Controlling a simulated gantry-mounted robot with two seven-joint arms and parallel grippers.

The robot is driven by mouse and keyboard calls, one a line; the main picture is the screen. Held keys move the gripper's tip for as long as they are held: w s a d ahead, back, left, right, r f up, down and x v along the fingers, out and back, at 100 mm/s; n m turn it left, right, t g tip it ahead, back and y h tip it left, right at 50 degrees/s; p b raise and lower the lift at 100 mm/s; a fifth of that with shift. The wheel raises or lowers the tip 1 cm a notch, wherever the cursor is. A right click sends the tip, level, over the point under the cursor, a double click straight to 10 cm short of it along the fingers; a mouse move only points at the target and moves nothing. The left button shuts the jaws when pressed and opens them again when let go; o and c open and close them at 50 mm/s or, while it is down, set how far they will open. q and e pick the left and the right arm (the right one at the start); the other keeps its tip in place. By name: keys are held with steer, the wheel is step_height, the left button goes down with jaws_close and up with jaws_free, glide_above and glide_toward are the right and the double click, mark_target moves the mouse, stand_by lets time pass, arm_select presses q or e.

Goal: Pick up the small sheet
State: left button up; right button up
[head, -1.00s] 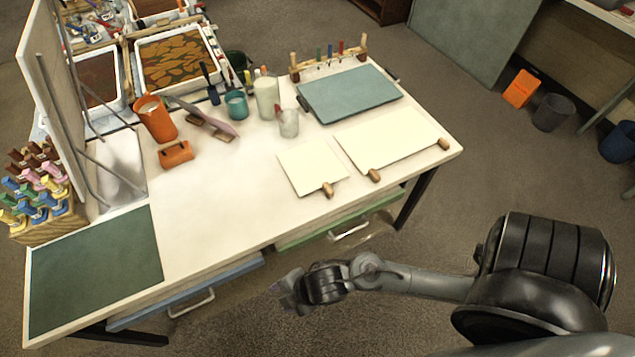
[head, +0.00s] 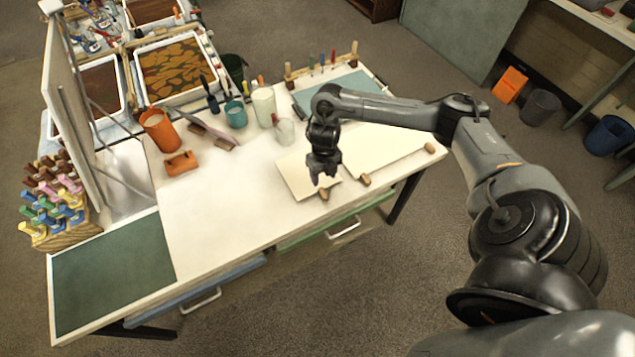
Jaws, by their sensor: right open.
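The small sheet (head: 297,177) is a cream rectangle lying flat on the white table, left of a larger cream sheet (head: 392,148). A small wooden knob or weight (head: 324,195) sits at its front edge. My right gripper (head: 322,178) points down over the small sheet's right part, with its jaws open and empty. It hides part of that sheet, and I cannot tell how high above it the fingertips are. My right arm covers part of the larger sheet and of the blue-green board (head: 351,88). My left gripper is not in view.
Glass jars (head: 284,131), an orange cup (head: 159,131) and an orange block (head: 181,163) stand behind and left of the small sheet. More wooden weights (head: 364,180) lie by the larger sheet. The table's middle left is clear. A dark green mat (head: 115,270) covers the front left.

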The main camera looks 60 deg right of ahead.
mark_target(323, 192)
step_height(323, 192, down, 4)
steer(key=shift+f+b, duration=0.1)
steer(key=shift+b, duration=0.6)
steer(key=shift+d+f+b, duration=0.2)
steer(key=shift+f+b, duration=0.25)
steer(key=shift+f, duration=2.65)
steer(key=shift+c, duration=1.1)
jaws_close()
